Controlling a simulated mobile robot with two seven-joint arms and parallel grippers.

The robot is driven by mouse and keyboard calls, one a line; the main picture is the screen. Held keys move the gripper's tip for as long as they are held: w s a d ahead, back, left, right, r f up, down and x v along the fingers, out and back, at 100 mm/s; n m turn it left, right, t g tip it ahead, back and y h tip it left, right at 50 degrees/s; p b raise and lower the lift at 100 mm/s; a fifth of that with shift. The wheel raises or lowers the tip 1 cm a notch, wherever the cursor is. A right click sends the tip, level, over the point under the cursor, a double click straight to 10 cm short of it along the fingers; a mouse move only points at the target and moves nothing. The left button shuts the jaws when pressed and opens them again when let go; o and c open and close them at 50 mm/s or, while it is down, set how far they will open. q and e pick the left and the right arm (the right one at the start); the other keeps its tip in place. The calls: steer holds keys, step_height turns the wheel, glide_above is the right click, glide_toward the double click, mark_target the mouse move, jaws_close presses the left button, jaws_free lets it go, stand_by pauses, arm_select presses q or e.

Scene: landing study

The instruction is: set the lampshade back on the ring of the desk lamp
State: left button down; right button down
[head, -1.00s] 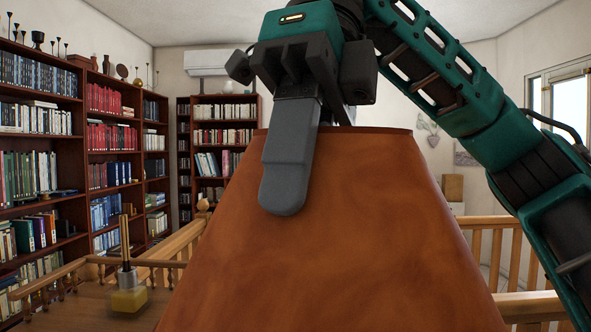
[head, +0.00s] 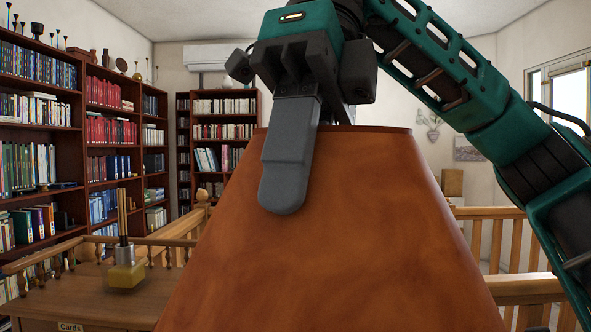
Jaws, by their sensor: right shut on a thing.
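The lampshade (head: 350,235) is a large orange-brown cone with a narrower top rim, and it fills the lower middle of the head view. My right gripper (head: 290,200) comes from above with its arm from the right. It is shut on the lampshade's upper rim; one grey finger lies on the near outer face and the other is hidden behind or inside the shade. The shade hangs about upright close to the camera, and its lower edge is out of frame. The desk lamp and its ring are not visible. My left gripper is not in view.
A wooden desk (head: 110,300) with a "Cards" label stands at lower left. Wooden railings (head: 500,240) run behind on both sides. Tall bookshelves (head: 60,130) line the left wall.

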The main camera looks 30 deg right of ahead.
steer(key=shift+f+b, duration=0.4)
steer(key=shift+f, duration=0.2)
steer(key=c, duration=1)
jaws_free()
steer(key=shift+o, duration=0.2)
steer(key=p+v, duration=0.7)
steer(key=v, duration=0.6)
steer(key=shift+p, duration=0.4)
steer(key=shift+f, duration=0.1)
